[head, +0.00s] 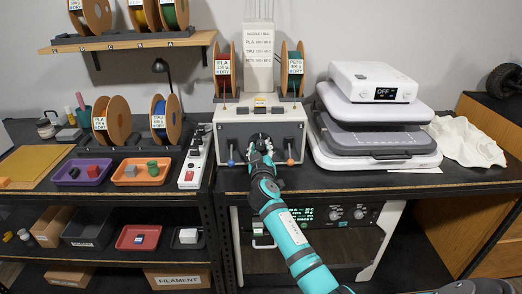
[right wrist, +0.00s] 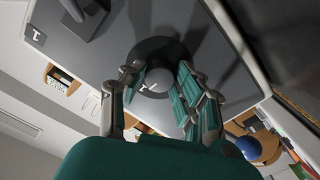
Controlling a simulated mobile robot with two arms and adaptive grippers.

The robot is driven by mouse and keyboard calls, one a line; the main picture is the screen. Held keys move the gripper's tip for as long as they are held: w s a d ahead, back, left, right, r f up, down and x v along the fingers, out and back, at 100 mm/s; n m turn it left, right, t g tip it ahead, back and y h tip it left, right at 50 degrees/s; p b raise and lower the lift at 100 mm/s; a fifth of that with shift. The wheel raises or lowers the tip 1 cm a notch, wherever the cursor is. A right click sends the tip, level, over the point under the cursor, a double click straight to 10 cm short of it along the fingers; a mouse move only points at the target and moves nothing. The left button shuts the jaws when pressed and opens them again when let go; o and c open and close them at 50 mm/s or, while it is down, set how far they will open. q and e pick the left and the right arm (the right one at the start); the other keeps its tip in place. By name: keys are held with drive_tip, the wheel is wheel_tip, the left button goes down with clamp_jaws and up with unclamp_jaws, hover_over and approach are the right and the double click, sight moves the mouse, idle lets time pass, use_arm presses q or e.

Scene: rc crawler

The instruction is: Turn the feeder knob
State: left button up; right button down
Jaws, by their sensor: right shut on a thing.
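The feeder (head: 236,128) is a light grey box with a dark front panel, standing on the bench at the back centre. Its round black knob (right wrist: 146,50) is on the front panel, with a grey centre and a small white mark. My right gripper (head: 260,147) reaches the front of the feeder, and its fingers are around the knob, shut on it. The right wrist view shows the fingers (right wrist: 160,90) on either side of the knob. In the head view the gripper partly covers the knob. My left gripper is not in view.
Spools (head: 295,70) stand on the feeder. A stacked grey machine (head: 375,125) is on the right, with a white cloth (head: 465,142) beside it. A power strip (head: 194,160) and trays (head: 142,172) lie left.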

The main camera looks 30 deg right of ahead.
drive_tip(key=shift+n, duration=0.3)
drive_tip(key=c, duration=1)
unclamp_jaws()
drive_tip(key=shift+o, duration=0.2)
drive_tip(key=shift+s+a, duration=0.2)
drive_tip(key=shift+s, duration=0.05)
drive_tip(key=v, duration=1.1)
drive_tip(key=shift+s, duration=0.25)
